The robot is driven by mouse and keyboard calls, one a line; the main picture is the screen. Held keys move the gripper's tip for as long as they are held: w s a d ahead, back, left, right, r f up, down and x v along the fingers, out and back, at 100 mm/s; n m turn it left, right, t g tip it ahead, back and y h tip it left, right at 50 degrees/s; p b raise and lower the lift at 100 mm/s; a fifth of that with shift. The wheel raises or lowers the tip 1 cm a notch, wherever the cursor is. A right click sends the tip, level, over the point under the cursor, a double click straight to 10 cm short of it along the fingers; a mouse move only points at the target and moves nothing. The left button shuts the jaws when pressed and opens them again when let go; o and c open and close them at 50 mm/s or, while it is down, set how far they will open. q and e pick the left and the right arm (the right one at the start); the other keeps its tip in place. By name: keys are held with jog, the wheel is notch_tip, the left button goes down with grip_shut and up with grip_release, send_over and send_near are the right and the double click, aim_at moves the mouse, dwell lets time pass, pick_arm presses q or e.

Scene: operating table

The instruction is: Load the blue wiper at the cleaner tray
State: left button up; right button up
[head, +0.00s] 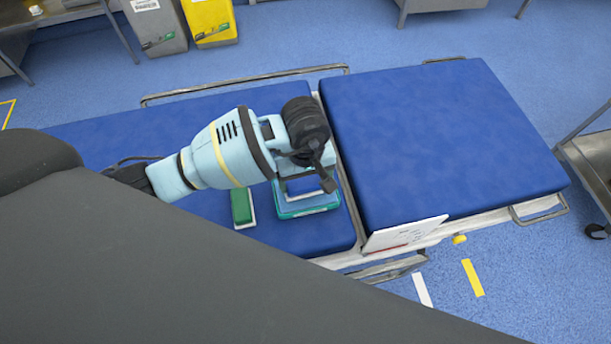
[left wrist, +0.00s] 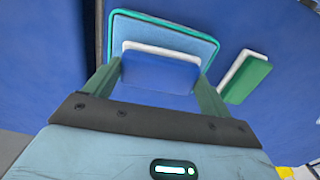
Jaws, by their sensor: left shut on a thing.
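My left gripper (head: 312,180) is shut on the blue wiper (left wrist: 160,76), a blue block with a white edge. The wiper sits between the two fingers and also shows in the head view (head: 302,186), partly hidden by the gripper. The cleaner tray (head: 310,211), light blue with a teal rim, is right beneath the wiper on the blue operating table. In the left wrist view the tray (left wrist: 166,22) extends past the wiper's white edge. I cannot tell whether the wiper touches the tray. My right gripper is not in view.
A green wiper (head: 242,206) with a white edge lies left of the tray, apart from it. The right table section (head: 430,140) is clear. A metal side rail (head: 240,82) runs along the far edge. A white panel (head: 403,234) stands at the near edge.

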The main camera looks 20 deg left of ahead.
aim_at(305, 181)
pick_arm(q)
jog(key=shift+f, duration=0.35)
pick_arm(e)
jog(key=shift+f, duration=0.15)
pick_arm(q)
jog(key=shift+f+b, duration=0.15)
jog(key=shift+b, duration=0.15)
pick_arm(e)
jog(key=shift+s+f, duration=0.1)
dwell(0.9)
pick_arm(q)
jog(key=shift+r+p, duration=2.3)
jog(key=shift+r, duration=1.3)
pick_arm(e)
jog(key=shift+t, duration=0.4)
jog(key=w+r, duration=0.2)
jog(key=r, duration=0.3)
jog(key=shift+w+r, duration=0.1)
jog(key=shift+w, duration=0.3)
